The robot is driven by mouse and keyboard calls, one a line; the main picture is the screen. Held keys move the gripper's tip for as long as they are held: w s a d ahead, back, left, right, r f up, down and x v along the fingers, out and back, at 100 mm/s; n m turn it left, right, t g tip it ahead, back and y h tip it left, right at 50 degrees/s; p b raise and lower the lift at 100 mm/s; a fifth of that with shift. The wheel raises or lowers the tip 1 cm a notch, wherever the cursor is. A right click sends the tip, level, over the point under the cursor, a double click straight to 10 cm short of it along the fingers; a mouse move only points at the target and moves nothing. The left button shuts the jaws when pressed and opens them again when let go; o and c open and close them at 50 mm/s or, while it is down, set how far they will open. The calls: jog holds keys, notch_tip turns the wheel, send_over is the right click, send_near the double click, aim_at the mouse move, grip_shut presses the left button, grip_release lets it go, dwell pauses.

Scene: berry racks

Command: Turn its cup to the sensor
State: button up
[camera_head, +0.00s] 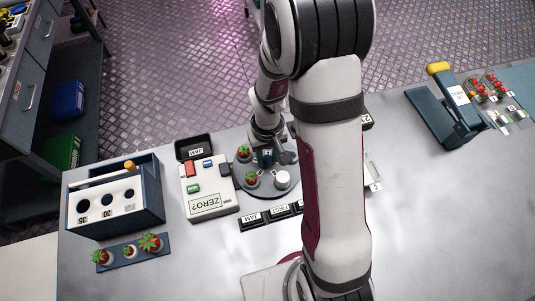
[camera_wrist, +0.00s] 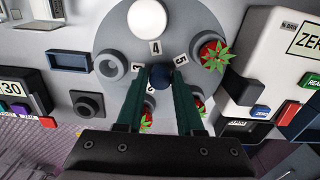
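A round grey turntable (camera_wrist: 125,88) carries numbered labels, several berries in cups and a dark blue centre knob (camera_wrist: 161,76). A white round piece (camera_wrist: 147,18) stands by label 4; it also shows in the head view (camera_head: 282,180). A red berry (camera_wrist: 213,55) with green leaves is by a label that looks like 5. Two more berries are partly hidden behind my fingers. My gripper (camera_wrist: 161,80) has its two dark green fingers on either side of the knob; whether they touch it I cannot tell. I cannot tell which piece is the sensor.
A white panel reading ZERO? (camera_head: 209,203) with coloured buttons stands left of the turntable. Farther left are a holed rack (camera_head: 110,198) and a berry strip (camera_head: 131,252). A dark press with a yellow handle (camera_head: 438,68) is at the right. Black labelled blocks (camera_head: 252,220) sit in front.

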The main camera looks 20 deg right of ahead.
grip_shut()
dwell(1.1)
